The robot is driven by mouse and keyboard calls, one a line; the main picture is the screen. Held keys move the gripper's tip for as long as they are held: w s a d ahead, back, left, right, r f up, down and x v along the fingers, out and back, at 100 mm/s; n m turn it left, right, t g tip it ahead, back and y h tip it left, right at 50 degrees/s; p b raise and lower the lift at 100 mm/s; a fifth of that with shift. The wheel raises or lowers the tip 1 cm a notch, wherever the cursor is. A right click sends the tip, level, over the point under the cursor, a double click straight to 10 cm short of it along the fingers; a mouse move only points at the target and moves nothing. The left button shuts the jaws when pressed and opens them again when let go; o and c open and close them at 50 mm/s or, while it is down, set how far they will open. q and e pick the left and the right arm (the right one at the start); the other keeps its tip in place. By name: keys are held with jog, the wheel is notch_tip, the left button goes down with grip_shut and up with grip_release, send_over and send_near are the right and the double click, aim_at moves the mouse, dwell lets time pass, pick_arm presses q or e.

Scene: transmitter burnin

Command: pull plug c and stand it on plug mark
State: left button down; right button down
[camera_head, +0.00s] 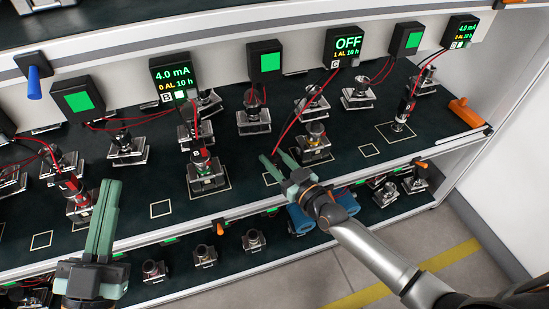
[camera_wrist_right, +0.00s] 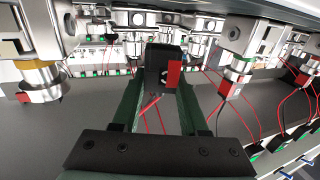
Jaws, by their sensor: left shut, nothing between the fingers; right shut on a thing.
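Plug c is a black block with a red face (camera_wrist_right: 166,68), held between the green fingers of my right gripper (camera_head: 280,164). Red wires trail from the plug; in the head view the fingers mostly hide it. My right gripper is over a small square outline, the plug mark (camera_head: 266,179), partly covered by the fingers. I cannot tell whether the plug touches the shelf. The transmitter at station C (camera_head: 314,143) has a bare top, with no plug in it. My left gripper (camera_head: 107,190) is shut and empty, in front of the shelf at the left.
The station C display (camera_head: 348,44) reads OFF. Transmitters with plugs and red wires stand at stations B (camera_head: 205,176) and the far right (camera_head: 401,123). Another small square outline (camera_head: 369,150) is clear. A lower shelf carries several fittings and blue cylinders (camera_head: 299,219).

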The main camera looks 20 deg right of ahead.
jog(key=shift+f+b, duration=0.3)
jog(key=shift+f, duration=0.1)
jog(key=shift+f+b, duration=0.25)
jog(key=shift+b, duration=0.05)
jog(key=shift+f+b, duration=0.4)
jog(key=shift+f, duration=0.1)
pick_arm(q)
jog(key=s+d+r+m+h, duration=0.1)
jog(key=s+r+m+h, duration=0.3)
jog(key=s+r+h, duration=0.1)
jog(key=shift+r+m+t+h+b, duration=0.35)
jog(key=shift+m+t+h+b, duration=0.1)
jog(key=shift+h, duration=0.25)
pick_arm(e)
jog(key=shift+f, duration=0.6)
pick_arm(q)
jog(key=shift+f, duration=0.15)
pick_arm(e)
jog(key=shift+f, duration=0.25)
jog(key=shift+c, duration=1.8)
grip_release()
